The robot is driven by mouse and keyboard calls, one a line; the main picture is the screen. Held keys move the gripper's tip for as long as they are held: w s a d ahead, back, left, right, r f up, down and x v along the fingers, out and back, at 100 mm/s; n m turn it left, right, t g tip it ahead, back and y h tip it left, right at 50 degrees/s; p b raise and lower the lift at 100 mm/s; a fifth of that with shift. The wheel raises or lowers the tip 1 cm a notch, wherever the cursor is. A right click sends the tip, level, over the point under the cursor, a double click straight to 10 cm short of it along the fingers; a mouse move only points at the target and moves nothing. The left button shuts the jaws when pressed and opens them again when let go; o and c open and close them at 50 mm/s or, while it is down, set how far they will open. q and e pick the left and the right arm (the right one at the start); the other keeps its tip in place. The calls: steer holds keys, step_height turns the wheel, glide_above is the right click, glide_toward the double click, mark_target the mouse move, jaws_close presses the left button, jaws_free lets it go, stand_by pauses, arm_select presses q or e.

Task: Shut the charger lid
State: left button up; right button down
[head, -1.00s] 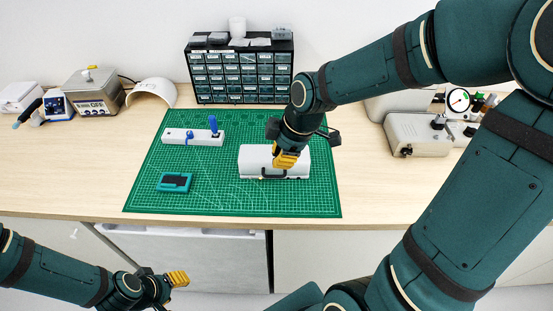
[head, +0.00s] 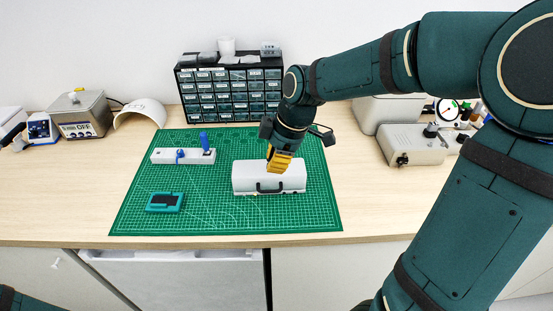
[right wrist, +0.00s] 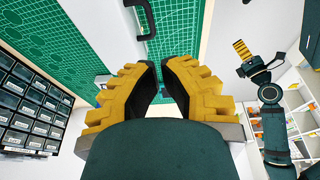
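The charger appears to be the white case (head: 244,178) with a black handle on its front, on the green mat. Its lid looks down and level; I cannot tell whether a thin gap is left at the seam. My right gripper (head: 279,161) is over the top of the case, fingers pointing down, hiding part of it; contact is unclear. In the right wrist view its fingers (right wrist: 161,82) stand a little apart with nothing held between them. My left gripper (right wrist: 243,50) shows only in the right wrist view, away from the case; its finger gap is unclear.
A white strip (head: 165,156) with blue pieces and a teal device (head: 165,202) lie on the mat's left side (head: 128,215). A black drawer cabinet (head: 231,92) stands behind. A beige instrument (head: 412,145) stands right. The mat's front is clear.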

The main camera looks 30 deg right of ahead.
steer(key=x, duration=0.3)
steer(key=b+x, duration=0.1)
steer(key=x, duration=0.2)
steer(key=d+b+x, duration=0.1)
steer(key=x, duration=0.2)
steer(key=shift+f, duration=0.4)
steer(key=shift+s+a+f, duration=0.1)
steer(key=shift+s+a+f+b, duration=0.1)
steer(key=shift+s+f+b, duration=0.05)
steer(key=shift+f+b, duration=0.85)
steer(key=shift+r, duration=0.25)
